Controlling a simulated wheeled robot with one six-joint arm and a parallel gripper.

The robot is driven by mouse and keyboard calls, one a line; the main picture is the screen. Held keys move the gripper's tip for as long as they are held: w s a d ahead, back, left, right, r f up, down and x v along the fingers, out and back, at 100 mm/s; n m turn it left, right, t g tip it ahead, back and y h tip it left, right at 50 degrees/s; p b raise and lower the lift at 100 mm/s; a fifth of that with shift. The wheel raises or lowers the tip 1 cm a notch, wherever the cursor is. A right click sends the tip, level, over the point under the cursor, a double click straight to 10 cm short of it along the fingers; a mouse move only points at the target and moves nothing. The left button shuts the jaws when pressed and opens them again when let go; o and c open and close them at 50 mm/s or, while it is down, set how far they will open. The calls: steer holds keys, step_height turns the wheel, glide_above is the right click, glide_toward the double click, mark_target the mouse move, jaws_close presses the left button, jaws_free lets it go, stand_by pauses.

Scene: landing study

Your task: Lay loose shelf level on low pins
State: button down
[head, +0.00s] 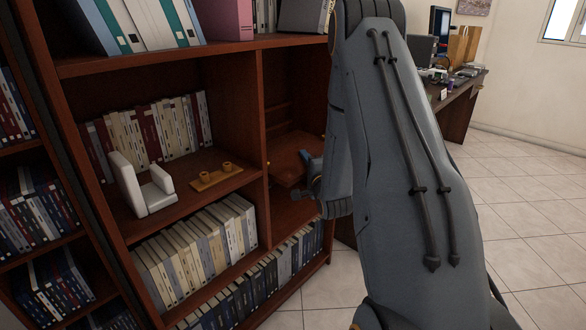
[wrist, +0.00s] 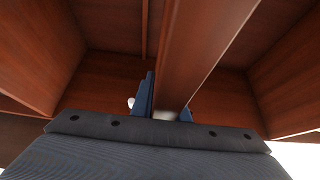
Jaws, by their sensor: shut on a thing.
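The loose shelf (head: 286,168) is a reddish-brown board inside the right bay of the wooden bookcase. In the wrist view the board (wrist: 196,45) runs away from between my fingers into the bay. My gripper (head: 308,186) is shut on its front edge; the blue fingers (wrist: 166,112) stand on either side of it. In the head view my arm covers the board's right part. A small brass pin (head: 295,193) shows low in the bay. I cannot tell whether the board touches any pins or lies level.
A desk (head: 458,105) stands behind to the right. Open tiled floor (head: 530,215) lies at the right.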

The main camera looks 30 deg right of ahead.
steer(key=w, duration=0.1)
steer(key=w+a+b, duration=0.1)
steer(key=w, duration=0.3)
steer(key=shift+a+r+b, duration=0.1)
steer(key=shift+a+b, duration=0.2)
steer(key=shift+a, duration=0.05)
steer(key=shift+w+f+b, duration=0.2)
steer(key=shift+f+b, duration=1.2)
steer(key=shift+f, duration=0.35)
steer(key=shift+f, duration=0.2)
steer(key=c, duration=1.7)
jaws_free()
steer(key=shift+a, duration=0.1)
steer(key=p, duration=0.2)
glide_toward(293, 152)
steer(key=f, duration=0.1)
steer(key=s+f, duration=0.1)
steer(key=f, duration=0.2)
steer(key=shift+s+a+f, duration=0.15)
steer(key=shift+s+f, duration=0.05)
steer(key=shift+s, duration=0.05)
